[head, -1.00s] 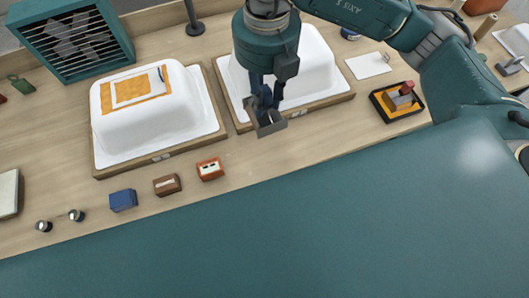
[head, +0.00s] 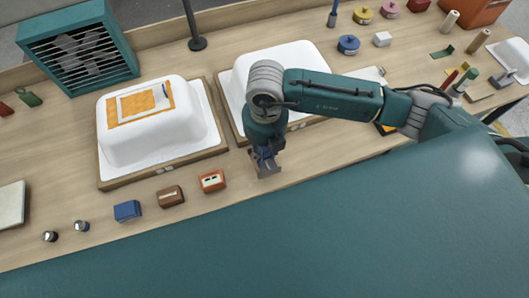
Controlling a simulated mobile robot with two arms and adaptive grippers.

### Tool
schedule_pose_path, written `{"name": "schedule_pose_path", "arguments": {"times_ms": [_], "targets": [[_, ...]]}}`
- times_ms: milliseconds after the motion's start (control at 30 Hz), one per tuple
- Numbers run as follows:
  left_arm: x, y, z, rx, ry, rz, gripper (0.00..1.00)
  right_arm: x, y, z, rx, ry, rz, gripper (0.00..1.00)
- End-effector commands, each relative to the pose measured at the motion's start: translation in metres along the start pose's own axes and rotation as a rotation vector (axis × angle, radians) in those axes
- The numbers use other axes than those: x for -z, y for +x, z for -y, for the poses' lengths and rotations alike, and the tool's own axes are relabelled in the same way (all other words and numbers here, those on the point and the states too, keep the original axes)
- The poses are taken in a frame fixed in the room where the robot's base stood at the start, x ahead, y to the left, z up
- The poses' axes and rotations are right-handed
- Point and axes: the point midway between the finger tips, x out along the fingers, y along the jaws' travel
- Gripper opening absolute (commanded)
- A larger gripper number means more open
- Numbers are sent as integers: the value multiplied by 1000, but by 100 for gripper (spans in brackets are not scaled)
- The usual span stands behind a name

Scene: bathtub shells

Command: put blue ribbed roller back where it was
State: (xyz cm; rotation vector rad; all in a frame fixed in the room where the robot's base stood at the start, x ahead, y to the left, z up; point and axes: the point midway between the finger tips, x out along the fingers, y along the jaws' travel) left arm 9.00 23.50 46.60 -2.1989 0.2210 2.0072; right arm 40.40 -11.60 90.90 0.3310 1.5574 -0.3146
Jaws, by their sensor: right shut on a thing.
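My right gripper (head: 265,163) points down over the bench, just in front of the right bathtub shell (head: 240,82). It is shut on a small dark blue and grey thing, which I take to be the blue ribbed roller (head: 264,153). The fingers and wrist hide most of it, and its ribs are too small to make out. The left bathtub shell (head: 125,143) sits upside down on a wooden-edged base. An orange sheet (head: 115,110) with a white frame and a thin blue piece lies on it. My left gripper is not in view.
A blue block (head: 127,211), a brown block (head: 171,196) and an orange block (head: 212,181) stand along the front. Two small metal knobs (head: 81,226) are left of them. Several coloured spools, including a blue one (head: 348,44), stand at the back right.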

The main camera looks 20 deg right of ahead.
Motion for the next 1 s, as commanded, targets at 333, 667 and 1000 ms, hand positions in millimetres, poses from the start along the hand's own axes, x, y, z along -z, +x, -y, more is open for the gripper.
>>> {"name": "schedule_pose_path", "arguments": {"times_ms": [333, 667, 1000], "targets": [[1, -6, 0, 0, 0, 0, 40, 0, 26, 0, -1, -1, 0, 2], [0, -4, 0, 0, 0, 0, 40, 0, 29, 0, 0, 0, -1, 38], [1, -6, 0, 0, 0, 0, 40, 0, 26, 0, 0, 0, -1, 41]]}}
